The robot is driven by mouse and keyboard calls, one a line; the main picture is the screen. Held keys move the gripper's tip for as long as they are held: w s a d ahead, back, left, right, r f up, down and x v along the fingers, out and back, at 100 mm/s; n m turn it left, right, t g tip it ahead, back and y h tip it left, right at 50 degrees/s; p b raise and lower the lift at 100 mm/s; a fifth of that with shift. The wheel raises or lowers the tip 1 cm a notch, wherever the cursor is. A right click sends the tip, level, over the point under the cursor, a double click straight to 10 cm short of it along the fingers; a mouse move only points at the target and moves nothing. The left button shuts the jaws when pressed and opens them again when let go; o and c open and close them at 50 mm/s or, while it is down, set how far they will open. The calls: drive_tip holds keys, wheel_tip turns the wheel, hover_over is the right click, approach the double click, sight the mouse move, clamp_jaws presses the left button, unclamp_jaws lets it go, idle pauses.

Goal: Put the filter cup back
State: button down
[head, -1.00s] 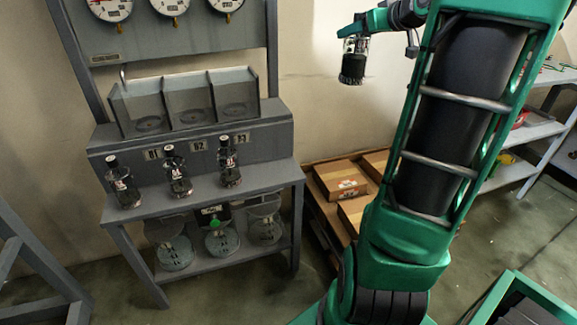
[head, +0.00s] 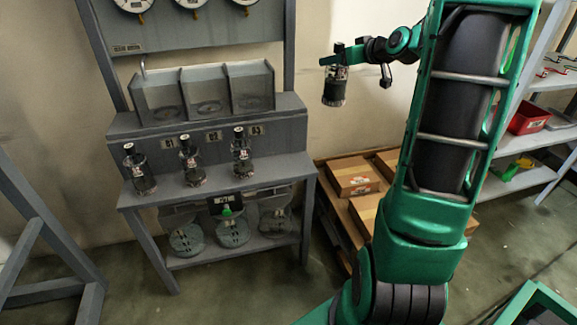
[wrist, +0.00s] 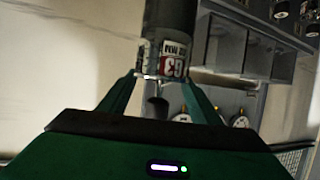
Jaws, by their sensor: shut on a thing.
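My gripper (head: 336,70) is shut on a dark cylindrical filter cup (head: 334,92) and holds it roughly upright in the air, right of the grey bench. In the wrist view, the filter cup (wrist: 172,55) sits between the two green fingers of my gripper (wrist: 163,78). It has a grey body with a red and white label that seems to read G3. The grey bench (head: 225,172) has three open bays at its back, with small number plates in front. The right bay (head: 252,88) and the others hold no cup that I can see.
Three dark bottles (head: 190,162) stand in a row on the bench's front ledge. Cardboard boxes (head: 353,178) lie on a pallet right of the bench. Shelves with a red bin (head: 528,118) stand at the far right.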

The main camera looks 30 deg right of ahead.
drive_tip(key=w+a+f+n+y, duration=0.1)
drive_tip(key=w+a+f, duration=0.3)
drive_tip(key=a+f, duration=0.3)
drive_tip(key=w+a+f+n+y, duration=0.1)
drive_tip(key=w+a+f, duration=0.35)
drive_tip(key=f, duration=0.55)
wheel_tip(320, 180, down, 10)
drive_tip(key=shift+a, duration=0.45)
drive_tip(key=shift+f, duration=0.15)
drive_tip(key=c, duration=0.6)
unclamp_jaws()
drive_tip(key=shift+s, duration=0.1)
